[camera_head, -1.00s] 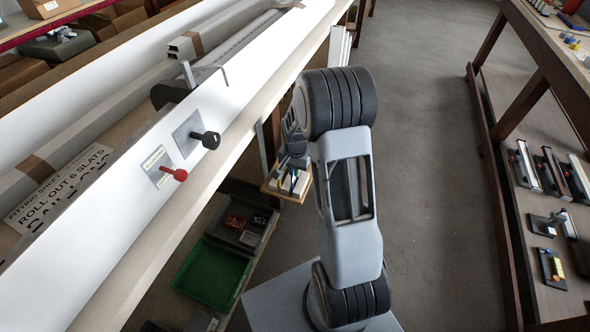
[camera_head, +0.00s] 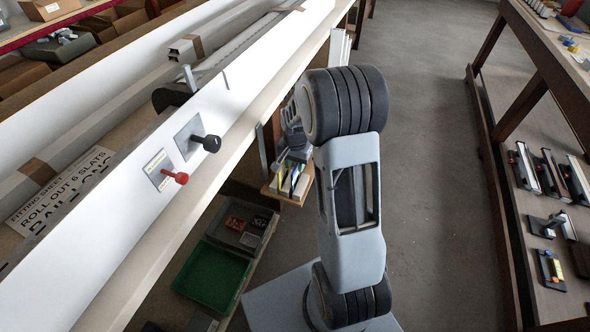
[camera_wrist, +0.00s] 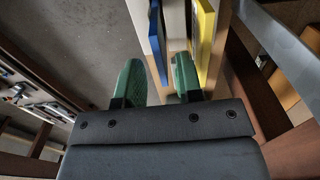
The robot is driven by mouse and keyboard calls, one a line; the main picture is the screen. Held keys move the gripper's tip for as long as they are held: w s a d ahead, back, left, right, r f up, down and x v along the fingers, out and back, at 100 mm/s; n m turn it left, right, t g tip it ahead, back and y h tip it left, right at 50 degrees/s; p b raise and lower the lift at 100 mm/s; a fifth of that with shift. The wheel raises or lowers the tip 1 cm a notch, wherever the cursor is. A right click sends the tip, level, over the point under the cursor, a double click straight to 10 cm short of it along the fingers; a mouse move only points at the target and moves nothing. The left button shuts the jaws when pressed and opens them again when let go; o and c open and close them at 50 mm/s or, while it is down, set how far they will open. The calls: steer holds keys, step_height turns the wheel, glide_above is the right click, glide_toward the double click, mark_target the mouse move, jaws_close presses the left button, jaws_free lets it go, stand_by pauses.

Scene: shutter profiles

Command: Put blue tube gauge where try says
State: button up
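A thin blue piece (camera_wrist: 158,45), which may be the blue tube gauge, stands on edge in the wrist view, next to a yellow piece (camera_wrist: 203,38). My gripper (camera_wrist: 158,78) has its two green fingers apart, with the lower end of the blue piece showing between them. I cannot tell whether either finger touches it. In the head view my gripper (camera_head: 292,150) is over a small wooden shelf (camera_head: 285,197) holding several coloured upright pieces, partly hidden by my arm.
A long white-sided bench (camera_head: 120,195) runs along the left, with a black knob (camera_head: 211,143) and red knob (camera_head: 181,178) on its side. A green tray (camera_head: 212,276) lies below. A rack (camera_head: 550,200) with tools stands right. The floor (camera_head: 430,150) between is clear.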

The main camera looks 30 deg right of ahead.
step_height(320, 180, up, 7)
steer(key=shift+f+p, duration=0.1)
steer(key=shift+p, duration=0.3)
steer(key=s+a+r+n+t, duration=0.1)
steer(key=s+a+r+n, duration=0.3)
steer(key=s, duration=0.4)
steer(key=s+a+r+n+t, duration=0.2)
steer(key=s+a+r+n, duration=0.3)
steer(key=s, duration=0.3)
steer(key=shift+a+n, duration=0.2)
steer(key=shift+n, duration=0.1)
steer(key=shift+r, duration=0.15)
step_height(320, 180, up, 12)
steer(key=p, duration=1.1)
steer(key=shift+a+r+t, duration=0.2)
steer(key=shift+t, duration=0.1)
